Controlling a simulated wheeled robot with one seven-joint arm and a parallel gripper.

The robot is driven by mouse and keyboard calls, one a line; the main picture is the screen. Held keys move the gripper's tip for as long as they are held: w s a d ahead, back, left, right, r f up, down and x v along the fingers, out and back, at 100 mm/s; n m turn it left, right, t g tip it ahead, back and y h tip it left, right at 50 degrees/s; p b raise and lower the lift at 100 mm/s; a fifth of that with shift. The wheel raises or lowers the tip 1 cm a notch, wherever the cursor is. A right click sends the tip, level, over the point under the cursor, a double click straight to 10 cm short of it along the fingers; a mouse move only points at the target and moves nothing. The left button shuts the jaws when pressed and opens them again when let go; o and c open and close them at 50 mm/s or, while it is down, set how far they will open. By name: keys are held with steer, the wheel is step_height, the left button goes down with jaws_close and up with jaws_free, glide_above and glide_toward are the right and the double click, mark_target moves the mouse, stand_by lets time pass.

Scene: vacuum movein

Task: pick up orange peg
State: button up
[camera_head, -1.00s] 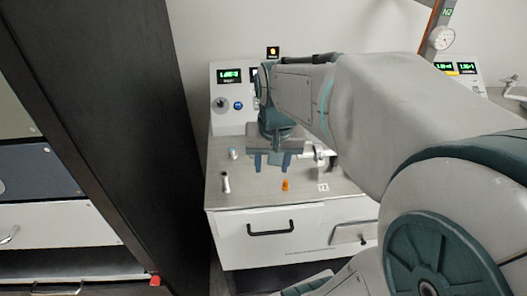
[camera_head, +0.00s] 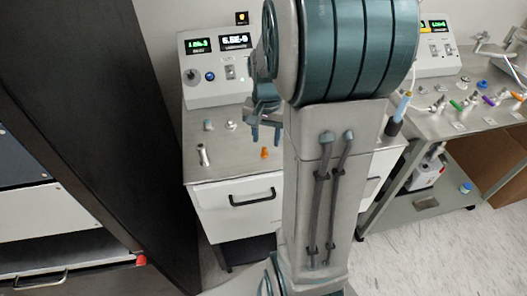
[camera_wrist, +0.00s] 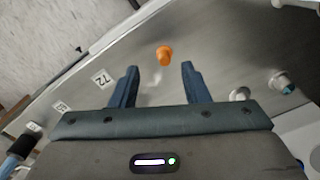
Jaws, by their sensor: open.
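The orange peg (camera_head: 264,152) stands on the metal bench top (camera_head: 225,165) near its front edge, above the drawer handle in the head view. In the wrist view the orange peg (camera_wrist: 165,55) shows just past my fingertips, roughly midway between them. My gripper (camera_wrist: 158,72) is open and empty. In the head view my gripper (camera_head: 265,140) hangs above the bench, close behind the peg, partly hidden by my arm. I cannot tell the exact height of the fingers over the bench.
A white and grey fitting (camera_head: 203,155) stands left of the peg, with small fittings (camera_head: 230,125) behind it. A control box (camera_head: 213,68) with green displays stands at the back. A dark cabinet side (camera_head: 110,120) rises at left. Another bench (camera_head: 460,110) with several coloured parts is at right.

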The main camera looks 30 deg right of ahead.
mark_target(264, 148)
steer(key=shift+w+f+p, duration=0.15)
steer(key=shift+w+f, duration=0.05)
steer(key=shift+f, duration=1.15)
steer(key=shift+w+f+p, duration=0.15)
steer(key=shift+w+f, duration=0.05)
steer(key=shift+f, duration=1.1)
steer(key=shift+c, duration=0.3)
jaws_close()
